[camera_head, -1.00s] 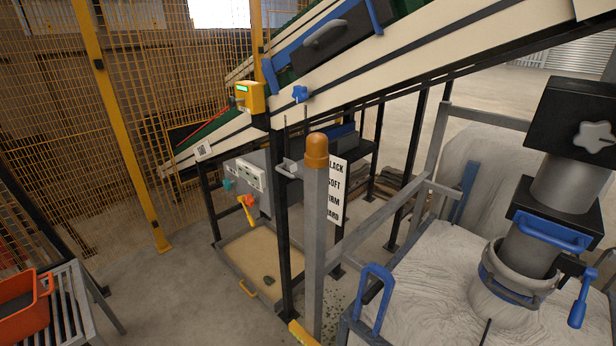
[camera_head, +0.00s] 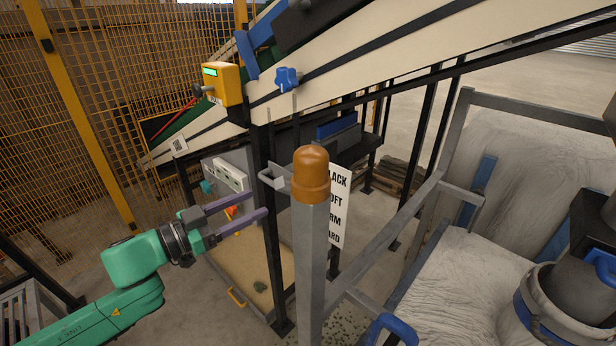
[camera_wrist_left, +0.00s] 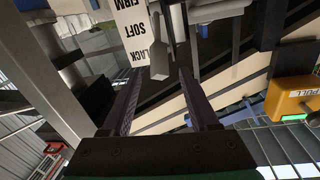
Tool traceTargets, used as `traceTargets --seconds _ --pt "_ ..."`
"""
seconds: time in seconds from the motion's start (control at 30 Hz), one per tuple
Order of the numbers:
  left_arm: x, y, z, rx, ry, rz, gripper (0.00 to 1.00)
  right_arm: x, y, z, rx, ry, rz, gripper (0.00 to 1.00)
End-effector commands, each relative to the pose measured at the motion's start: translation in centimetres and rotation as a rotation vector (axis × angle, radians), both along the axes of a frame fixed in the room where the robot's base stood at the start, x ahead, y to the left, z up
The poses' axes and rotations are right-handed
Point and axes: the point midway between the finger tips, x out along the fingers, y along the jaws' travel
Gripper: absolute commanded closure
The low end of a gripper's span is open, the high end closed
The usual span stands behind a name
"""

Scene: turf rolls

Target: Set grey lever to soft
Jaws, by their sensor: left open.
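The grey lever (camera_head: 274,177) juts out left of the orange-capped post in the head view. It also shows in the left wrist view (camera_wrist_left: 158,58), beside the white label sign (camera_wrist_left: 132,30) with SLACK, SOFT and FIRM. Its end appears near the SLACK and SOFT words; I cannot tell the exact setting. The sign (camera_head: 337,205) is partly hidden by the post in the head view. My left gripper (camera_head: 247,204) is open and empty, left of the lever and a little lower. In the wrist view the lever appears between the fingers, seemingly beyond their tips. My right gripper is not in view.
The grey post with its orange cap (camera_head: 311,172) stands just right of the lever. A black conveyor leg (camera_head: 271,245) is close to my fingers. A yellow pull box (camera_head: 221,84) and blue knob (camera_head: 287,78) sit above on the sloping conveyor.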

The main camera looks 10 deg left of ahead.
Motion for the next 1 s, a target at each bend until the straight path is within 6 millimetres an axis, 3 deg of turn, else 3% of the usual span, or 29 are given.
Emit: traceTargets --seconds 0.27,0.4,0.8,1.0 --pt "2.0 -1.5 0.3 0.002 -0.007 0.004 0.39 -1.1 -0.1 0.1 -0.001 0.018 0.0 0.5" --pt "3.4 -2.4 0.5 -0.003 -0.005 0.009 0.39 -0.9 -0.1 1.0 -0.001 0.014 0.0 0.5" --pt "9.0 -7.8 0.6 0.001 -0.004 0.003 0.39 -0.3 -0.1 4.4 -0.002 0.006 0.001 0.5" --pt "10.7 -9.2 0.0 0.003 -0.001 0.004 0.39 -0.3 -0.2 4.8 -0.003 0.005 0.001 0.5"
